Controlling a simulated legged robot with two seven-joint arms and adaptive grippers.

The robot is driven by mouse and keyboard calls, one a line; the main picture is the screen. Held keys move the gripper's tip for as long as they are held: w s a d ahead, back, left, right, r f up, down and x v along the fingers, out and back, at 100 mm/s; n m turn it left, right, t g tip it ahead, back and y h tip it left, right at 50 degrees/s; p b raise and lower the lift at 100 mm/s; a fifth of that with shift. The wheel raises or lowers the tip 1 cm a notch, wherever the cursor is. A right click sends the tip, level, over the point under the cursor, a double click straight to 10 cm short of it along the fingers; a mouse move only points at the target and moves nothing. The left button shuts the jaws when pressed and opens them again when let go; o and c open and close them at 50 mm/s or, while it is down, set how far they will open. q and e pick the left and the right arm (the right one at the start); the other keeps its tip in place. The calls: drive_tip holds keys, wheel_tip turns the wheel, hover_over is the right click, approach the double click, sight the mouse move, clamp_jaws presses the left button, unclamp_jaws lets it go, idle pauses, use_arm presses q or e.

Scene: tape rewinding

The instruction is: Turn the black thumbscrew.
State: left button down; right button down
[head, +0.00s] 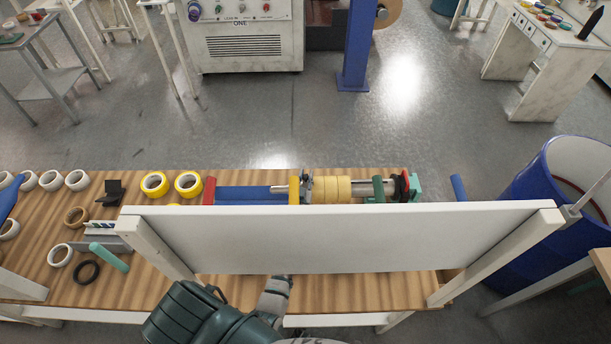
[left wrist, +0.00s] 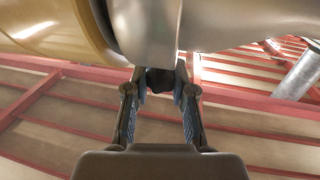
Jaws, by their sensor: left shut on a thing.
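The black thumbscrew (left wrist: 160,79) shows in the left wrist view as a small dark knob under a silver collar (left wrist: 158,30). My left gripper (left wrist: 160,92) is shut on it, one finger on each side, from below in that picture. A yellow-tan roll (left wrist: 55,28) is left of the collar. In the head view, tan tape rolls (head: 331,187) sit on the machine's shaft, with the silver collar at their left end. My left arm comes in from the bottom and passes under the white panel (head: 350,238), which hides the gripper and the thumbscrew there. My right gripper is not in view.
The white panel on posts spans the front of the wooden table (head: 50,225). White and yellow tape rolls (head: 154,184), a black ring (head: 86,272) and a teal cylinder (head: 109,257) lie on the left side. A blue barrel (head: 540,195) stands at the right.

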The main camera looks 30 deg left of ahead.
use_arm(q)
drive_tip(key=shift+d+n+g+y, duration=0.3)
drive_tip(key=shift+y, duration=0.1)
drive_tip(key=c, duration=1)
unclamp_jaws()
drive_tip(key=shift+a, duration=0.1)
drive_tip(key=shift+o, duration=0.3)
drive_tip(key=shift+a, duration=0.1)
drive_tip(key=shift+s+f, duration=0.1)
drive_tip(key=shift+s, duration=0.25)
drive_tip(key=v, duration=0.7)
drive_tip(key=shift+w+f, duration=0.1)
drive_tip(key=shift+w, duration=0.05)
